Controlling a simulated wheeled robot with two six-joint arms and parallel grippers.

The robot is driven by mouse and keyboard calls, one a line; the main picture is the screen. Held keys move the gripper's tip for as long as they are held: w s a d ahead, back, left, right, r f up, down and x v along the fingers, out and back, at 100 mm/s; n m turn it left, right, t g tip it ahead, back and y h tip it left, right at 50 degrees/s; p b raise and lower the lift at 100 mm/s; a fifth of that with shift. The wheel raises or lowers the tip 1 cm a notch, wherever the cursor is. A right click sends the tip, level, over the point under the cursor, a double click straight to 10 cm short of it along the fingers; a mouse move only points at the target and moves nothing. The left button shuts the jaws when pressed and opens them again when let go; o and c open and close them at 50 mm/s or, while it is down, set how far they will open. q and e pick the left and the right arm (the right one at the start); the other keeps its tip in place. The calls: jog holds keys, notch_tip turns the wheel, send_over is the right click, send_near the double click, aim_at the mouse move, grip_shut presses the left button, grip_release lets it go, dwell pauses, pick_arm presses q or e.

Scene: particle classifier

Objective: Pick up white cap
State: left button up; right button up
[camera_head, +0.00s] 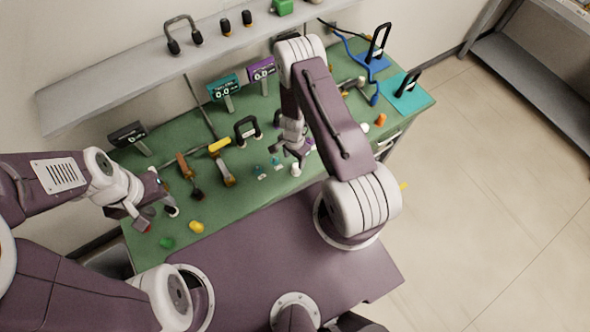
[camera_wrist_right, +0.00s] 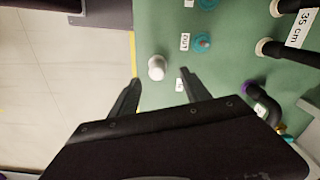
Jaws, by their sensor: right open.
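The white cap (camera_wrist_right: 156,66) is a small round white piece on the green table. In the right wrist view it lies just beyond the gap between the two dark fingers. In the head view the white cap (camera_head: 296,170) sits just in front of my right gripper (camera_head: 299,152). In the wrist view my right gripper (camera_wrist_right: 160,77) is open and empty, with its fingers apart. My left gripper (camera_head: 156,215) is over the left end of the table, away from the cap. Its jaw gap is unclear.
The green table (camera_head: 235,205) holds several small parts. A yellow piece (camera_head: 196,227) and a green piece (camera_head: 167,243) lie near the left gripper. A black handle (camera_head: 247,130) and labelled displays (camera_head: 223,88) stand behind. A blue-ringed part (camera_wrist_right: 203,41) is near the cap.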

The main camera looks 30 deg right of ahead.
aim_at(296, 166)
jog(key=shift+f+b, duration=0.35)
jog(key=shift+f, duration=0.55)
jog(key=shift+r, duration=0.1)
jog(key=shift+d, duration=0.25)
jog(key=f+b, duration=0.1)
jog(key=b, duration=0.1)
jog(key=f+b, duration=0.4)
jog(key=shift+s, duration=0.25)
jog(key=shift+f+b, duration=0.2)
jog(key=shift+b, duration=0.25)
jog(key=shift+w+r, duration=0.1)
jog(key=shift+r, duration=0.05)
jog(key=shift+d, duration=0.1)
jog(key=shift+c, duration=1)
pick_arm(q)
notch_tip(296, 166, down, 8)
jog(key=shift+d+f, duration=0.2)
pick_arm(e)
grip_shut()
